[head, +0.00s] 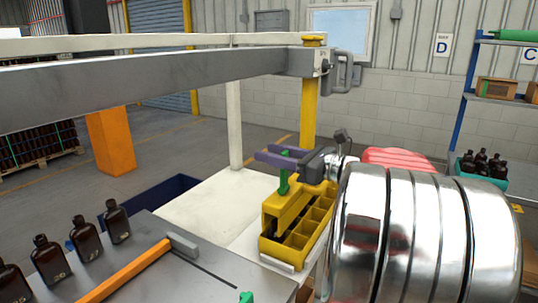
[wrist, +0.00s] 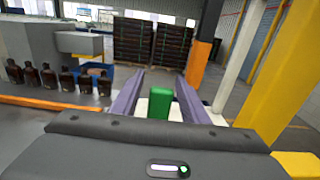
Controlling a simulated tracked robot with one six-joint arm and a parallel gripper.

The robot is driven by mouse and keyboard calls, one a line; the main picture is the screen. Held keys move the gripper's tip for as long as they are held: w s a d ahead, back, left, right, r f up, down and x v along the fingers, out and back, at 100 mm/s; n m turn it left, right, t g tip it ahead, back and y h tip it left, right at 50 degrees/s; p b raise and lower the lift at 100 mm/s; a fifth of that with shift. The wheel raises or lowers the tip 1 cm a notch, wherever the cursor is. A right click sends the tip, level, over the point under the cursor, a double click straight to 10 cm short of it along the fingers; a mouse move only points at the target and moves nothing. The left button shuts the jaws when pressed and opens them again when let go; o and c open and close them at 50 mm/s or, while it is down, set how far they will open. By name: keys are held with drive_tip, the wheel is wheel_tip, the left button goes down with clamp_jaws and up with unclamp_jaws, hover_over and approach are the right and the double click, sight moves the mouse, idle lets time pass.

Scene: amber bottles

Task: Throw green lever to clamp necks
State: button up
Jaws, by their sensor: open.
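My gripper (head: 272,158) has two purple fingers and is open over the yellow crate. The green lever (head: 284,173) stands upright on a yellow block (head: 284,208) on the crate's left side. In the wrist view the lever's green top (wrist: 160,103) lies between my open fingers (wrist: 160,76), with a gap to each one. The yellow crate (head: 283,251) has several compartments; those I can make out look empty. My gripper and the block hide part of it. No bottle necks show under the block.
Several amber bottles (head: 87,237) stand in a row on the steel table (head: 190,268), beside an orange bar (head: 125,272). A yellow post (head: 310,112) rises behind the crate. A teal crate of dark bottles (head: 481,168) stands at the right. The white tabletop (head: 205,207) left of the crate is clear.

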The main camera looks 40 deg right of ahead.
drive_tip(key=shift+w, duration=0.2)
drive_tip(key=shift+c, duration=0.6)
drive_tip(key=shift+a, duration=0.1)
clamp_jaws()
